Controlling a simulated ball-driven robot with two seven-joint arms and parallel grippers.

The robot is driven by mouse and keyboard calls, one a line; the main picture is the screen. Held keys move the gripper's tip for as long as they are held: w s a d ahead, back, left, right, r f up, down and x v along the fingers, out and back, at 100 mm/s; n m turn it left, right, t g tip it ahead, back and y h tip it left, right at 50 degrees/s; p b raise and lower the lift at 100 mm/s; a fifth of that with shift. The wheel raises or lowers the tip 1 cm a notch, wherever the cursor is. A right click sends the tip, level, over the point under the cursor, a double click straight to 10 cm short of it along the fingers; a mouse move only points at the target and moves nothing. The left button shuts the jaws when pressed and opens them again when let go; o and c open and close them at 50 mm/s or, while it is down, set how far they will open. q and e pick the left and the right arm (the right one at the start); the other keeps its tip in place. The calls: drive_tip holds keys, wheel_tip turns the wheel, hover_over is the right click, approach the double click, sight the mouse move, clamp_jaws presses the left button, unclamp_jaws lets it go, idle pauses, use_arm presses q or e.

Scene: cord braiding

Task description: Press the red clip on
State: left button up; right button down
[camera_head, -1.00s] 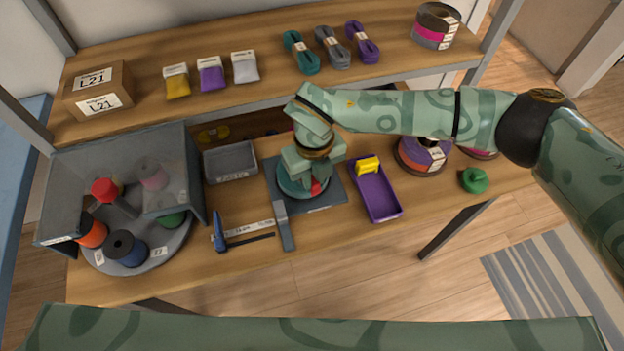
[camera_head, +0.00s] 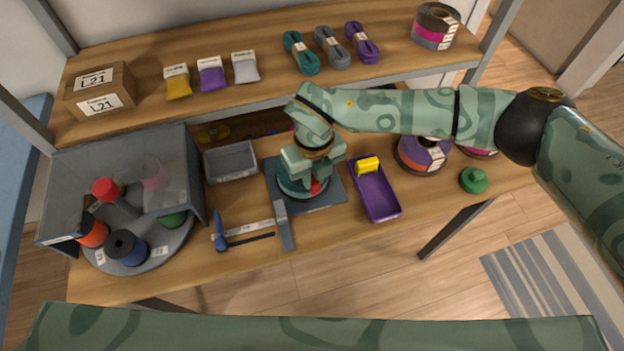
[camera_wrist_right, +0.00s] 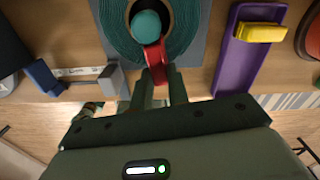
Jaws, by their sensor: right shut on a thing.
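The red clip (camera_wrist_right: 155,58) sits at the near edge of a teal cord coil (camera_wrist_right: 113,32) in the right wrist view. Its far end reaches the inner part of the coil, close to a teal ball-like knob (camera_wrist_right: 146,25). My right gripper (camera_wrist_right: 160,80) is shut on the clip from the near side. In the head view my right gripper (camera_head: 312,165) is over the coil, and only a small red part of the clip (camera_head: 316,187) shows beside it. The coil rests on a dark grey mat (camera_head: 333,193). My left gripper is not in view.
A purple tray (camera_head: 380,203) with a yellow piece (camera_head: 367,165) lies right of the mat. A blue-handled tool (camera_head: 220,234) and a grey bar (camera_head: 285,228) lie on the left. A grey bin (camera_head: 230,161) and a spool turntable (camera_head: 150,256) stand further left.

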drive_tip(key=shift+f, duration=0.5)
drive_tip(key=c, duration=0.9)
unclamp_jaws()
drive_tip(key=shift+c, duration=0.2)
drive_tip(key=shift+r+p, duration=2)
drive_tip(key=shift+r, duration=1.1)
drive_tip(key=shift+f, duration=0.1)
